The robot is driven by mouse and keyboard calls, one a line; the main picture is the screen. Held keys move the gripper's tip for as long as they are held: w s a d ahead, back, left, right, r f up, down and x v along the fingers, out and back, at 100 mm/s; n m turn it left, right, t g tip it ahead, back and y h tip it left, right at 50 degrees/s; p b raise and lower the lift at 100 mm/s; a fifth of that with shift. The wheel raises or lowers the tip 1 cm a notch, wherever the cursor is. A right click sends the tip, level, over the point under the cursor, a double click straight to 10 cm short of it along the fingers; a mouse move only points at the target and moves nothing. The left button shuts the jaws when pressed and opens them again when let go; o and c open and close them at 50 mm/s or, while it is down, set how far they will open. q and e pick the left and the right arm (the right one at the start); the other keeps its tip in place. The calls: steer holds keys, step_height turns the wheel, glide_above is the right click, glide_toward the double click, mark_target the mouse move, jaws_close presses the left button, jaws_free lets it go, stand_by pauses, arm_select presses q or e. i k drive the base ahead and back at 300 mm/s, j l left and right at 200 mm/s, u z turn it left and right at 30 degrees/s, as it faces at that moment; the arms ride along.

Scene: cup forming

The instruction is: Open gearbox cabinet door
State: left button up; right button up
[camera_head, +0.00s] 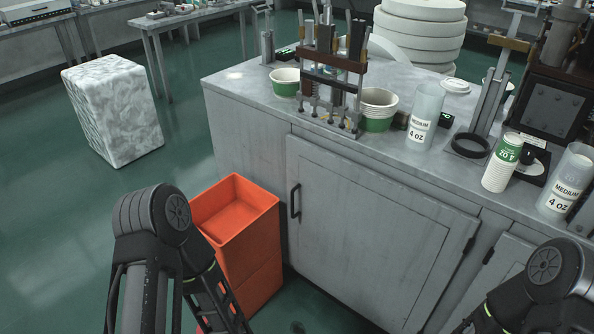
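The grey cabinet door (365,240) is on the front of the metal cabinet below the worktop. It looks shut, flush with its frame. Its dark upright handle (295,201) is near the door's left edge, and dark hinges are on the right edge. My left arm comes in at the lower left, beside orange bins, and my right arm shows at the lower right, in front of the cabinet. Both grippers are below the picture edge, and nothing touches the handle.
Stacked orange bins (240,215) stand on the floor left of the door. A second cabinet door (495,268) is at the right, partly behind my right arm. Paper cups (378,108) and a forming machine (333,65) stand on the worktop (240,82). A wrapped white block (113,110) stands at the left.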

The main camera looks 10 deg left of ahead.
mark_target(391, 250)
steer(key=i+j+z, duration=0.1)
steer(key=i+j, duration=0.15)
steer(key=i+j+z, duration=0.1)
steer(key=j, duration=0.35)
steer(key=i, duration=0.6)
